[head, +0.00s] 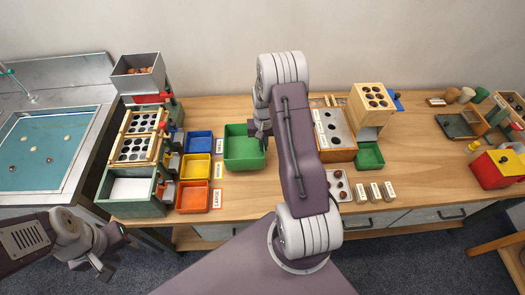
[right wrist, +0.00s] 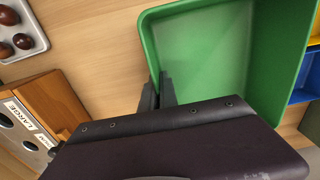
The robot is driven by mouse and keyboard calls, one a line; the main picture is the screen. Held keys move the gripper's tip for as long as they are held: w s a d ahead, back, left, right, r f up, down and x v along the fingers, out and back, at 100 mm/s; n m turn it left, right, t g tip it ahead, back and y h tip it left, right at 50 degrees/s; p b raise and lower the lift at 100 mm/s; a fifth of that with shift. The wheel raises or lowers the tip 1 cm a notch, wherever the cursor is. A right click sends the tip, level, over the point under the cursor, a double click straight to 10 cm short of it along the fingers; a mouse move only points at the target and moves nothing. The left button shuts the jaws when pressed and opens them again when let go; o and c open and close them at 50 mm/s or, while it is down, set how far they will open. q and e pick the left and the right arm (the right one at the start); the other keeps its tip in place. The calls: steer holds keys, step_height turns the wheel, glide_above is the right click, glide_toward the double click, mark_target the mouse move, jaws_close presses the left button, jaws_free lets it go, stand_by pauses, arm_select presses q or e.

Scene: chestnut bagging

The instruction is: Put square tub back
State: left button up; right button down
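The square green tub (head: 243,152) is empty and rests level on the middle of the bench, or just above it; I cannot tell which. It also shows in the right wrist view (right wrist: 215,40). My right gripper (head: 262,136) is at the tub's right wall. In the right wrist view its two dark fingers (right wrist: 158,92) lie close together on either side of that wall, shut on it. Part of the tub is hidden behind my gripper's body there. My left gripper (head: 92,266) hangs at the lower left, away from the bench, empty with its fingers apart.
Blue (head: 198,142), yellow (head: 195,167) and orange (head: 193,196) trays stand left of the tub beside a green sorting rack (head: 132,205). A wooden box labelled LARGE (right wrist: 50,105) stands to the right, with a small green tray (head: 370,156). Bench in front of the tub is clear.

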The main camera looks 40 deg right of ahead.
steer(key=shift+w+f, duration=0.1)
steer(key=shift+f, duration=1.95)
steer(key=c, duration=1.6)
jaws_free()
steer(key=shift+c, duration=0.2)
step_height(320, 180, up, 12)
steer(key=shift+r, duration=0.1)
steer(key=s+a+r+n, duration=0.2)
steer(key=s+a+n, duration=0.1)
steer(key=s+a, duration=0.4)
steer(key=s+a+r+n+t, duration=0.1)
steer(key=s+a+r+n, duration=0.2)
steer(key=s+a, duration=0.4)
steer(key=a, duration=0.3)
steer(key=shift+s, duration=0.25)
